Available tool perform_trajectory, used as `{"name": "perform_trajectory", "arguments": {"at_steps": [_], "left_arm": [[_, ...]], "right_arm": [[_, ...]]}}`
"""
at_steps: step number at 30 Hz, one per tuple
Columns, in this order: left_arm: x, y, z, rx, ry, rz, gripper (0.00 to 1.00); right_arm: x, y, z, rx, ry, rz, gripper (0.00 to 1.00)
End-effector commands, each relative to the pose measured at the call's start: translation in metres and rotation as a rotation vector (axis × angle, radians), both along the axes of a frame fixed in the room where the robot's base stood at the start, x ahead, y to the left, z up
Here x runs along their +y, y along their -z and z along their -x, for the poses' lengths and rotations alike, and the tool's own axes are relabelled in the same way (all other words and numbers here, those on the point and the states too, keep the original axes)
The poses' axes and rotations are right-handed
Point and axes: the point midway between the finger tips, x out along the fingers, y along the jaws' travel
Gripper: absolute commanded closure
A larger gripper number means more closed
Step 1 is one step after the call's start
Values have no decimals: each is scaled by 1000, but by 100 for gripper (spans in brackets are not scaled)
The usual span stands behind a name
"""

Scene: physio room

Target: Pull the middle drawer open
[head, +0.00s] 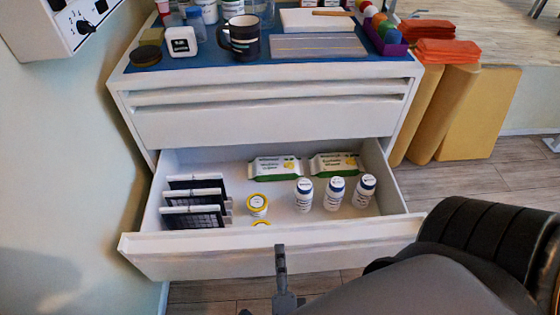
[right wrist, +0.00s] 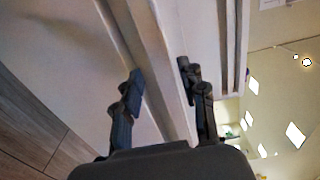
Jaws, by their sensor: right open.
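The white cabinet (head: 270,120) stands ahead, with a drawer (head: 210,247) below its top drawer front pulled well out. This drawer appears to be the middle one; anything below it is hidden. My right gripper (head: 281,262) is at the middle of its front panel. In the right wrist view, my right gripper (right wrist: 163,88) is open, with one finger on each side of a pale panel edge (right wrist: 160,70). I cannot tell whether the fingers touch it. My left gripper is not in view.
A mug (head: 243,38) and other items stand on the cabinet top. Yellow pads (head: 440,115) lean at the right; a wall is close at left.

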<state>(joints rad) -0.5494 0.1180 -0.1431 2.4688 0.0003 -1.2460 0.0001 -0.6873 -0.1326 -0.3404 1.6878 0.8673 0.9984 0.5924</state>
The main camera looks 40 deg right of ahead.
Motion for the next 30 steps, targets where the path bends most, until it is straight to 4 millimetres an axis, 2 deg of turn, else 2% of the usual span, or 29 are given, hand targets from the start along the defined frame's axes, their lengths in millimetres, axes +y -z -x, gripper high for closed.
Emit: {"name": "perform_trajectory", "arguments": {"at_steps": [9,15,30], "left_arm": [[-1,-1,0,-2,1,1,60],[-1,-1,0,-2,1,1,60],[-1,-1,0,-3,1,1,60]], "right_arm": [[26,1,43,6,-1,-2,58],[38,2,61,10,-3,-4,58],[39,2,61,12,-3,-7,58]]}}
